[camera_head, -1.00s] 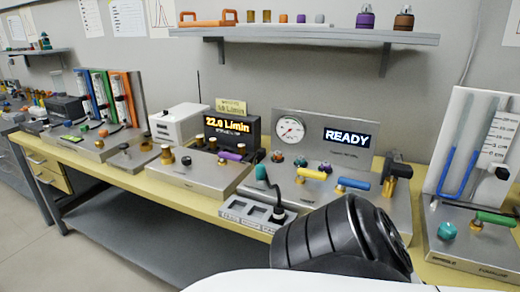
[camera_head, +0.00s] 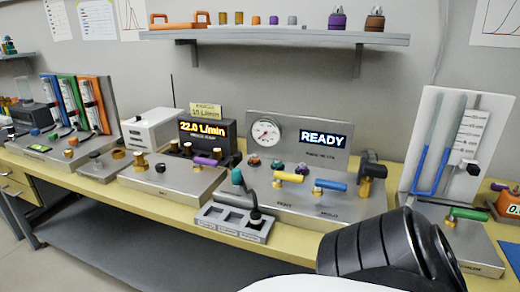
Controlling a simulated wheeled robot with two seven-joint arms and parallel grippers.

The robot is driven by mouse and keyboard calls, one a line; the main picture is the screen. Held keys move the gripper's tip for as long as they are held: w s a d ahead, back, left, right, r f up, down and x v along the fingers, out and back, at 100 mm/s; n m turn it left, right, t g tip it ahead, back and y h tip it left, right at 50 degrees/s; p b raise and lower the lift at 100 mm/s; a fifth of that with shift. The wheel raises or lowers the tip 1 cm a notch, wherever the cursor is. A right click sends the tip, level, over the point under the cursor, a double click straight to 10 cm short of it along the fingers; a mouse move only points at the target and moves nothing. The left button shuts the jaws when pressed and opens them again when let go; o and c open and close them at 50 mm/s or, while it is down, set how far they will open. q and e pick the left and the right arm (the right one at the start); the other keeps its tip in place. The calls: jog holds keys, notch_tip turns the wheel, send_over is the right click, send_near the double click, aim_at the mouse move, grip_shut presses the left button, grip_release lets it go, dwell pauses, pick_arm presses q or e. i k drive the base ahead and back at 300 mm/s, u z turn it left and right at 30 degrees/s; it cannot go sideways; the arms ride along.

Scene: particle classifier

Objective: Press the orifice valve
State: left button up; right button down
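Several lever valves stand on the bench, and I cannot tell by label which one is the orifice valve. The middle panel (camera_head: 310,208) has a yellow lever (camera_head: 291,177) and a blue lever (camera_head: 331,186), with a brass-and-dark fitting (camera_head: 372,176) at its right end. A purple lever (camera_head: 206,161) is on the panel to the left. Neither of my grippers is in view.
A pressure gauge (camera_head: 266,132) and READY display (camera_head: 323,139) stand behind the middle panel. A grey slotted holder (camera_head: 232,223) with a black knobbed tool (camera_head: 254,212) sits at the bench's front. A U-tube manometer board (camera_head: 478,104) stands right. A shelf (camera_head: 290,38) hangs above.

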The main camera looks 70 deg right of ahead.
aim_at(197, 161)
jog(key=z, duration=1.4)
